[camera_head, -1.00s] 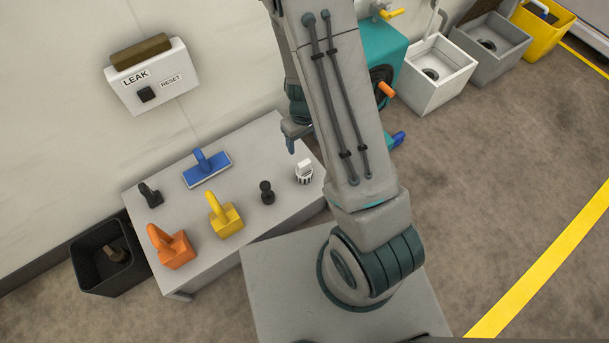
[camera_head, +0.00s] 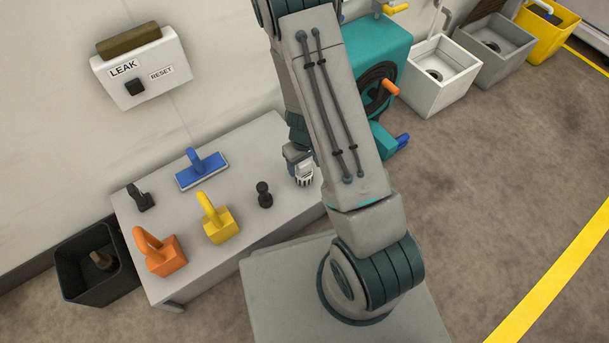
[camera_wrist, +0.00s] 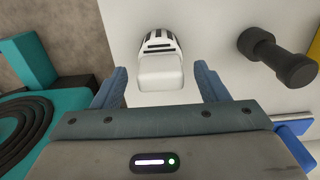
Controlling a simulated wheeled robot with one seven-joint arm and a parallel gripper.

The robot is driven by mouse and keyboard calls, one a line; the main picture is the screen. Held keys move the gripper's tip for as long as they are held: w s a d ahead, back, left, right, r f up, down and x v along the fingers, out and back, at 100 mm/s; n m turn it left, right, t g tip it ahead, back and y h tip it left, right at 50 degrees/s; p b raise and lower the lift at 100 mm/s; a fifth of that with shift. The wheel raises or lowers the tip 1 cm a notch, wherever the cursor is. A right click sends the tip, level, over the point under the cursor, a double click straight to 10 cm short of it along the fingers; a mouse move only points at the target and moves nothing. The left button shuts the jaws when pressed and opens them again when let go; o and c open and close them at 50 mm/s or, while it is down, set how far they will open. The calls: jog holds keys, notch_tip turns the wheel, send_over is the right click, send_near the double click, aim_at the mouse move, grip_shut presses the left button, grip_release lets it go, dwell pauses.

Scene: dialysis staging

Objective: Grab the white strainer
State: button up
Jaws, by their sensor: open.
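The white strainer (camera_head: 304,176) stands on the grey table (camera_head: 262,133) near its right end, partly covered by my gripper in the head view. In the wrist view the strainer (camera_wrist: 161,62) shows a white block-like top and dark slots. My gripper (camera_wrist: 162,82) is open, with one blue finger on each side of the strainer's near part. There are visible gaps between the fingers and the strainer. In the head view my gripper (camera_head: 298,156) is just behind and above the strainer; its fingertips are hard to make out.
A black knobbed piece (camera_head: 265,194) stands close by, and in the wrist view it (camera_wrist: 278,60) lies right of the fingers. Yellow (camera_head: 218,222), orange (camera_head: 160,252), blue (camera_head: 202,172) and black (camera_head: 140,198) handled tools share the table. A teal machine (camera_head: 375,60) stands right of it.

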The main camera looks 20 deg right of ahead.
jog(key=shift+f, duration=0.2)
jog(key=c, duration=1.4)
jog(key=shift+o, duration=0.2)
jog(key=shift+r, duration=0.1)
